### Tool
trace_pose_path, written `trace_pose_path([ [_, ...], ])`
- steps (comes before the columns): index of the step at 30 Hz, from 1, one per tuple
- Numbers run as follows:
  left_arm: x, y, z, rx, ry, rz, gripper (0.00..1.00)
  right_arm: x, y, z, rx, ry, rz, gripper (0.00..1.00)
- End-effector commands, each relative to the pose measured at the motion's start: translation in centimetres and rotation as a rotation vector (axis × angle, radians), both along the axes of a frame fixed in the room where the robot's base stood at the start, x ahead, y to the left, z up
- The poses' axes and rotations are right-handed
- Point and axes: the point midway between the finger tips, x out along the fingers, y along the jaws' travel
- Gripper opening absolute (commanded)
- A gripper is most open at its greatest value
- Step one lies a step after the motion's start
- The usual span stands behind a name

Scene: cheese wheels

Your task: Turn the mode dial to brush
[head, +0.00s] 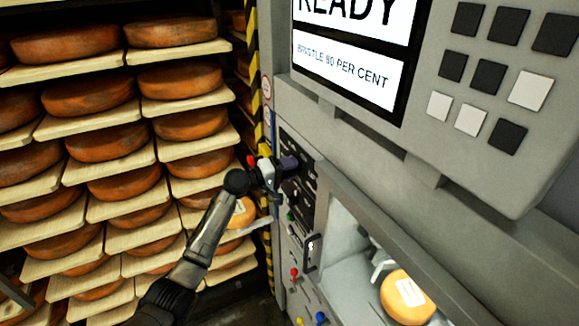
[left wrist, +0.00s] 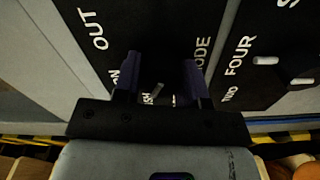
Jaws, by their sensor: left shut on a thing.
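My left gripper (head: 290,163) is at the black control panel (head: 303,192) on the grey machine's front. In the left wrist view its two dark blue fingers (left wrist: 160,82) stand against the panel, shut on the mode dial, which is mostly hidden between them. A small grey piece (left wrist: 155,93) shows there, beside lettering ending in "SH". The word ending in "ODE" (left wrist: 202,50) is partly covered by the right finger. I cannot tell the dial's exact setting.
Above, a screen (head: 345,68) reads "READY" and "BRISTLE 80 PER CENT", with dark and white square keys (head: 507,137) beside it. A cheese wheel (head: 408,297) sits in the machine's lower opening. Racks of cheese wheels on boards (head: 110,152) fill the left.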

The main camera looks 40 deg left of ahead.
Motion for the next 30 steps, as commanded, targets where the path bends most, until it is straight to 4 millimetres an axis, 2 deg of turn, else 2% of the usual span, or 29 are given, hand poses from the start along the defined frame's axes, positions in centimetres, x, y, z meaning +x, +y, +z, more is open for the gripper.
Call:
trace_pose_path([
  [19,-0.01,0.01,0.01,-0.039,0.017,0.000,0.15,0.00,0.27,0.25,0.009,0.000,-0.006,0.63],
  [20,-0.01,0.01,0.00,-0.039,0.017,0.000,0.40,0.00,0.27,0.25,0.009,0.000,-0.006,0.63],
  [27,0.00,0.00,0.00,-0.038,0.018,0.000,0.63,0.00,0.20,0.25,0.007,0.000,-0.004,0.63],
  [30,0.00,0.00,0.00,-0.038,0.018,0.000,0.63,-0.01,0.10,0.23,0.004,0.001,-0.002,0.63],
])
